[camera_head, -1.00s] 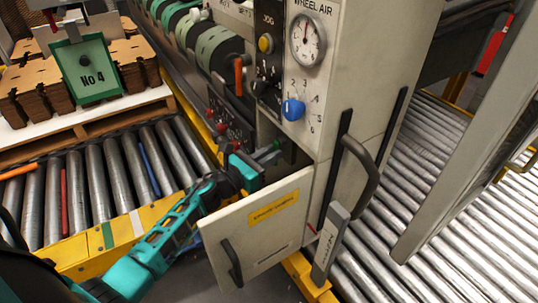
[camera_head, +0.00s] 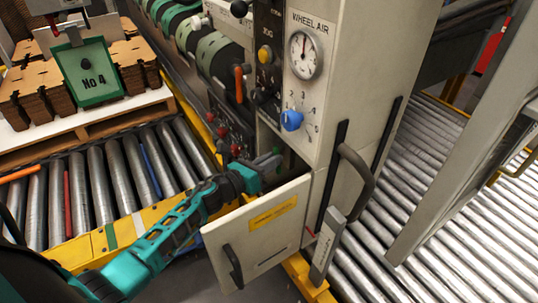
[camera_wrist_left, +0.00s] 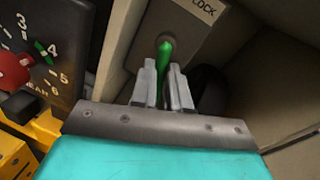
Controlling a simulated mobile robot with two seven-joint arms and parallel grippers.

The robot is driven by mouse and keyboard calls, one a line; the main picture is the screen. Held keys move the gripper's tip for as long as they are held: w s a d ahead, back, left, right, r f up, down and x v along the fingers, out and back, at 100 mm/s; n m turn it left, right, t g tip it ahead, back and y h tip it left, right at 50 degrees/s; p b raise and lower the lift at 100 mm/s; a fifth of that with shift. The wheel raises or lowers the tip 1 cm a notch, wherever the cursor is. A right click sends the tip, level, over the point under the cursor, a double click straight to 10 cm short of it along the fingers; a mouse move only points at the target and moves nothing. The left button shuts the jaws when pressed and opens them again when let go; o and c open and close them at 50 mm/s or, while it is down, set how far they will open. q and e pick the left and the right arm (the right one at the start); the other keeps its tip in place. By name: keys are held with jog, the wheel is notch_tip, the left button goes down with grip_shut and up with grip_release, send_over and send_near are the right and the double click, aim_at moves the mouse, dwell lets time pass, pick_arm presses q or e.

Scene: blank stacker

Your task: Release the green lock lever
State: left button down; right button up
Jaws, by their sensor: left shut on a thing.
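The green lock lever (camera_wrist_left: 165,55) stands out from a grey plate with a label ending in "LOCK" in the left wrist view. My left gripper (camera_wrist_left: 163,85) is shut on the lever, with one grey finger on each side and the lever's tip showing beyond them. In the head view the left gripper (camera_head: 268,162) reaches into the open compartment in the cabinet's side, above the open door (camera_head: 258,228). The lever is not clear in the head view. My right gripper is not in view.
The cabinet (camera_head: 350,90) carries a pressure gauge (camera_head: 304,53) and a blue knob (camera_head: 291,120). Compartment walls are close around the gripper. Roller conveyors (camera_head: 430,220) lie on both sides.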

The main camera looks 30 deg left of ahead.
pick_arm(q)
jog(key=n+p, duration=0.2)
jog(key=r+n+g+p, duration=0.1)
jog(key=shift+s+d, duration=0.2)
jog(key=shift+d, duration=0.1)
jog(key=n+p, duration=0.1)
jog(key=n, duration=0.1)
jog(key=n+p, duration=0.1)
jog(key=shift+s+d+r+g+h+p, duration=0.1)
jog(key=shift+d+r+g+h+p, duration=0.05)
jog(key=shift+r+g+h+p, duration=0.15)
jog(key=shift+d+r+n+g+h+p, duration=0.15)
jog(key=shift+n+g+h+p, duration=0.2)
jog(key=shift+n+p, duration=0.85)
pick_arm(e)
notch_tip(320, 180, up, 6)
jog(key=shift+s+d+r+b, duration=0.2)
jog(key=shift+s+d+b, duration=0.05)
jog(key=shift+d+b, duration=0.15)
pick_arm(q)
jog(key=shift+s+n, duration=0.1)
jog(key=shift+n, duration=0.3)
jog(key=c, duration=1.1)
grip_release()
